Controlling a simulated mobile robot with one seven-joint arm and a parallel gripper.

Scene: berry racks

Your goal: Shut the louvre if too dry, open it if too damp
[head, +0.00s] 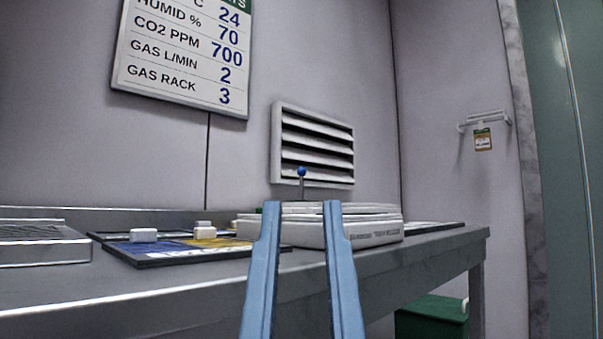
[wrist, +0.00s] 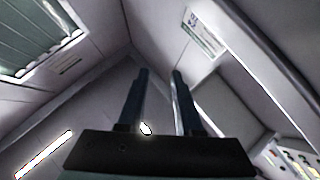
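The louvre (head: 314,147) is a grey slatted vent on the back wall above the bench. Its slats look tilted with dark gaps between them. A short lever with a blue ball knob (head: 302,171) stands at its lower edge. A sign (head: 183,52) on the wall at upper left reads HUMID % 70, CO2 PPM 700, GAS L/MIN 2 and GAS RACK 3. My gripper (head: 300,205) is open and empty, its two blue fingers pointing up in front of the bench, below the knob in the picture. The fingers also show in the wrist view (wrist: 160,75), with nothing between them.
The metal bench (head: 150,296) runs along the wall. On it are a white box-like device (head: 375,228), a blue and yellow board (head: 165,250) with small white blocks, and a grey rack (head: 40,250). A tag (head: 482,140) hangs at right. A green bin (head: 432,316) stands below.

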